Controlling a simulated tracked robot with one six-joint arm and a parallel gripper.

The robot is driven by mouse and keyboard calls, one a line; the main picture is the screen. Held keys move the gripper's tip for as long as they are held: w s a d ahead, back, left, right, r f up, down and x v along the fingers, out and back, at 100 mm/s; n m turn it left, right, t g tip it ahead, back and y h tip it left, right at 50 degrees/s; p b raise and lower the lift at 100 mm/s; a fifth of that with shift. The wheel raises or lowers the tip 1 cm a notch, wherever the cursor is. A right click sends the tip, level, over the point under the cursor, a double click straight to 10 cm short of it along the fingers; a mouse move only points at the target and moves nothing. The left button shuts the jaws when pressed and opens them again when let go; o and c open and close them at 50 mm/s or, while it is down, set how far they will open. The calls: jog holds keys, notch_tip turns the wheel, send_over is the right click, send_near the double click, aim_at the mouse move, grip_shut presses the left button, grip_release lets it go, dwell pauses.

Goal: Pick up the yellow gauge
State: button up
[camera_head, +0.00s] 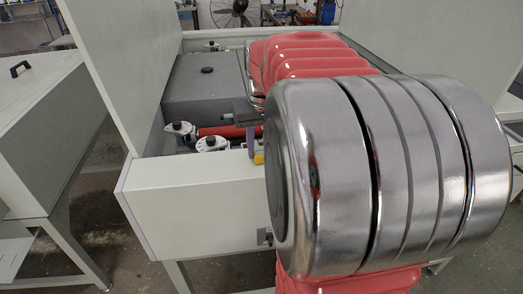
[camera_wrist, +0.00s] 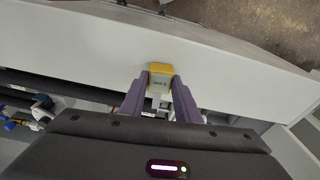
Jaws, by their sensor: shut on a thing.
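The yellow gauge (camera_wrist: 160,69) is a small block with a grey, marked face. In the wrist view it sits between the tips of my gripper's purple fingers (camera_wrist: 160,85), which are shut on it. In the head view only a small yellow part of the gauge (camera_head: 258,159) shows, beside a purple finger of my gripper (camera_head: 251,148). It is close to the top edge of the processor's white front panel. I cannot tell whether the gauge touches the panel. My arm hides the area to the right of it.
The white front panel (camera_head: 195,205) of the plate processor lies just below my gripper. Dials (camera_head: 212,143), a red roller (camera_head: 225,131) and a grey box (camera_head: 205,85) are behind it. A tall white side panel (camera_head: 125,60) stands at left.

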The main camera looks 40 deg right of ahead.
aim_at(260, 151)
notch_tip(260, 151, up, 10)
jog(key=shift+f, duration=0.15)
dwell(0.3)
dwell(0.7)
